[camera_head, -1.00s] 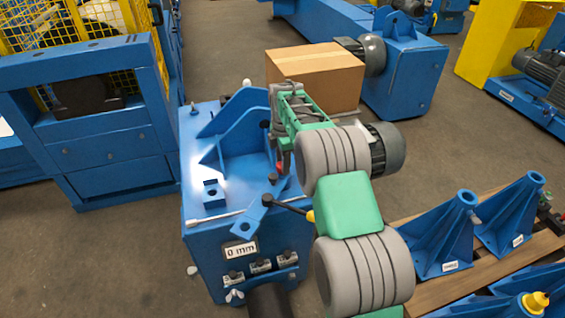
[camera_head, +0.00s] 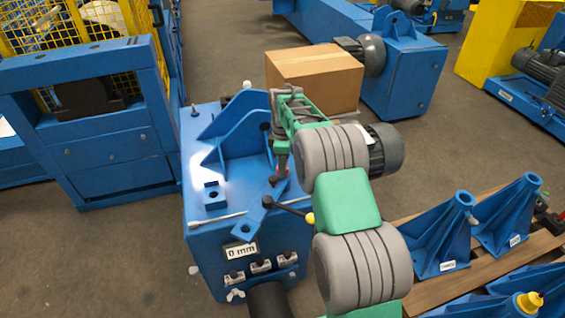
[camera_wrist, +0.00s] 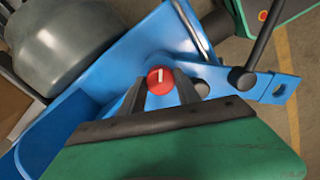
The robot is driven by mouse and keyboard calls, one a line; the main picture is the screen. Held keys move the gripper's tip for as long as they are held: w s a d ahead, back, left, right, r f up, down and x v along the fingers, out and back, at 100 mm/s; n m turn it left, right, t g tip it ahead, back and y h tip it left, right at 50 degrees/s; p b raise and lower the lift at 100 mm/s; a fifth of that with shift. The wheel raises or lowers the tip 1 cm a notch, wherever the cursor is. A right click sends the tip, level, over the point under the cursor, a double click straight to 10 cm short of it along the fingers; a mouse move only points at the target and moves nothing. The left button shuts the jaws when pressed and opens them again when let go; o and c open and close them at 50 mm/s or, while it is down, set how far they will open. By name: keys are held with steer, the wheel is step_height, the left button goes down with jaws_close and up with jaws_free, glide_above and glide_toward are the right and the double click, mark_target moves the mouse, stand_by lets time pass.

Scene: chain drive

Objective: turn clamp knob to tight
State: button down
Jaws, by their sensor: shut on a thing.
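The clamp knob (camera_wrist: 160,78) is a small red disc with a white mark on top, seen in the wrist view. My gripper (camera_wrist: 162,88) points down with its two dark fingers on either side of the knob, shut on it. In the head view my gripper (camera_head: 281,176) is over the right part of the blue machine base (camera_head: 215,260), and the knob is mostly hidden behind the fingers and wrist. Whether the clamp is tight cannot be told from the picture.
A black lever (camera_head: 288,207) with a yellow end sticks out beside my arm. A blue slotted plate (camera_head: 252,215) and a "0 mm" display (camera_head: 241,250) are at the base's front. A cardboard box (camera_head: 320,75) stands behind. Blue brackets (camera_head: 440,235) sit on a pallet at right.

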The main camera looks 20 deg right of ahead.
steer(key=m+p, duration=0.1)
steer(key=m, duration=0.2)
steer(key=shift+m, duration=0.4)
steer(key=m, duration=0.3)
steer(key=shift+m+p, duration=0.3)
steer(key=m, duration=0.3)
steer(key=shift+m, duration=0.3)
steer(key=m, duration=0.3)
steer(key=shift+a+m+p, duration=0.1)
steer(key=shift+m+p, duration=0.2)
steer(key=m, duration=0.3)
steer(key=shift+m, duration=0.3)
steer(key=m, duration=0.3)
steer(key=shift+m, duration=0.4)
steer(key=m, duration=0.6)
steer(key=shift+m, duration=0.4)
